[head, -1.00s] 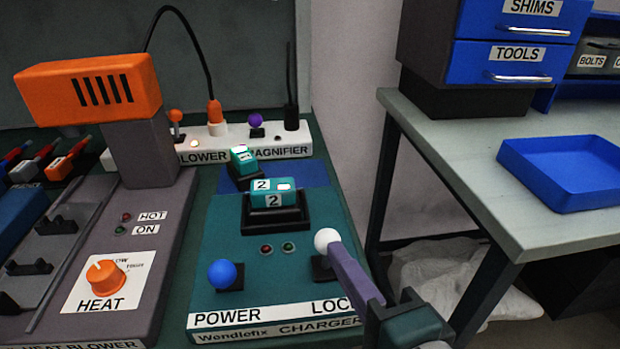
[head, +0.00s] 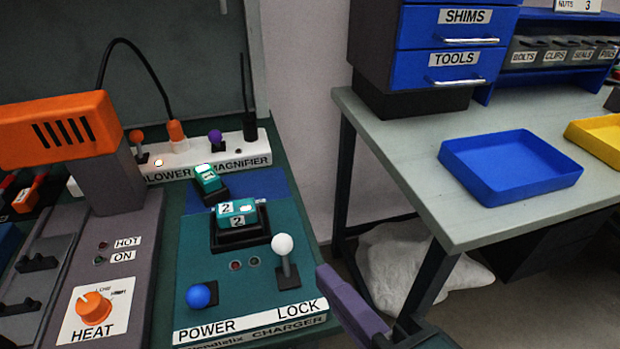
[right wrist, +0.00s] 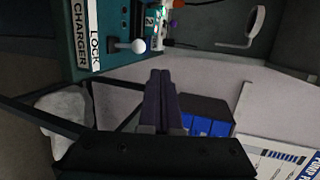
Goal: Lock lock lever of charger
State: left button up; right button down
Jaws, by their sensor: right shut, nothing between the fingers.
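The teal charger (head: 196,296) stands on the bench at the left in the head view. Its lock lever has a white ball knob (head: 282,244) on a short stem above the LOCK label, and the stem stands roughly upright. The knob also shows in the right wrist view (right wrist: 138,46). The blue-knobbed power lever (head: 198,296) is to its left. A teal battery marked 2 (head: 237,209) sits in the charger's dock. My right gripper (head: 326,274) is shut and empty, to the right of the lock lever and apart from it. My left gripper is out of view.
The orange heat blower (head: 60,130) stands left of the charger. A power strip (head: 190,160) lies behind it. At the right, a side table (head: 400,130) carries a blue tray (head: 510,168) and a drawer unit (head: 450,60). A gap separates bench and table.

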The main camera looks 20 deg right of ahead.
jog(key=shift+s+d+r, duration=0.15)
jog(key=shift+s+r, duration=0.4)
jog(key=shift+s, duration=0.05)
jog(key=shift+s+d+r, duration=0.15)
jog(key=shift+s+r, duration=0.35)
jog(key=shift+s, duration=0.1)
